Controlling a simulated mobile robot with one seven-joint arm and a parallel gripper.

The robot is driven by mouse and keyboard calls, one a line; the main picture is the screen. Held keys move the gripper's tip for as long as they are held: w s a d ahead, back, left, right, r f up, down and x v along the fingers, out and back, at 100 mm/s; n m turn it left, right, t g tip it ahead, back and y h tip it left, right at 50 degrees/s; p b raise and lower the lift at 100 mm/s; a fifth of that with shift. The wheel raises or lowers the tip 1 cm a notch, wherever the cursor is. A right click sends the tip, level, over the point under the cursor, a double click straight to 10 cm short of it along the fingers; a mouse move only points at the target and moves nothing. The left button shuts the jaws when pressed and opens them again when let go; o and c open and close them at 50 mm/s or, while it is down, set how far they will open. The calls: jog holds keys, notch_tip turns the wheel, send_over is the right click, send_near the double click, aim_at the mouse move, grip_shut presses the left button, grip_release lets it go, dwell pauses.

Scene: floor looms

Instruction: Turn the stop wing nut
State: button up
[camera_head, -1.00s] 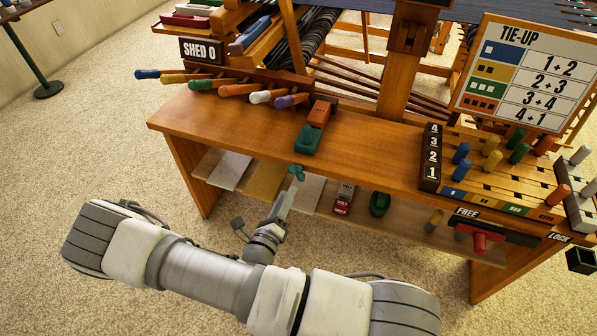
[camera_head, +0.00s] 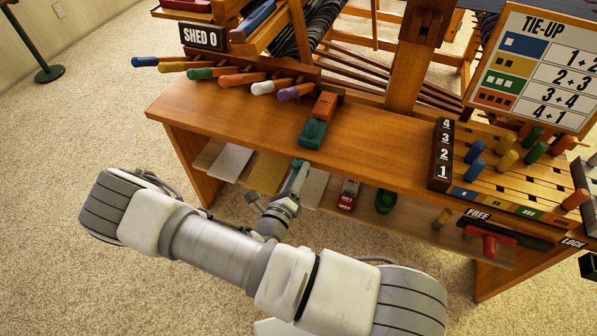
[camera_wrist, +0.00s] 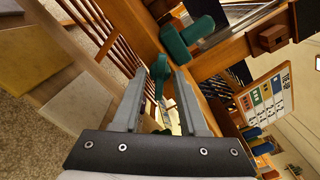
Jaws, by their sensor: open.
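The stop wing nut is a small teal piece (camera_head: 299,163) at the front edge of the wooden bench, partly hidden by my gripper in the head view. In the wrist view the teal wing nut (camera_wrist: 158,68) shows between and just beyond my two fingertips. My gripper (camera_wrist: 158,82) is open, with one finger on each side of it. I cannot tell whether either finger touches it. In the head view my gripper (camera_head: 293,183) points up at the bench edge from below. A larger teal block (camera_head: 314,134) sits on the bench top above it and also shows in the wrist view (camera_wrist: 188,40).
An orange block (camera_head: 324,106) adjoins the teal block. Coloured handles (camera_head: 230,80) stick out at the back left. The lower shelf holds flat sheets (camera_head: 268,174), a red item (camera_head: 347,195) and a green item (camera_head: 386,201). A peg board (camera_head: 520,165) and red handle (camera_head: 488,240) are right.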

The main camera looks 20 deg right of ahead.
grip_shut()
jog(key=shift+r+n+p, duration=0.1)
jog(key=shift+n+p, duration=3.05)
jog(key=shift+n, duration=3.15)
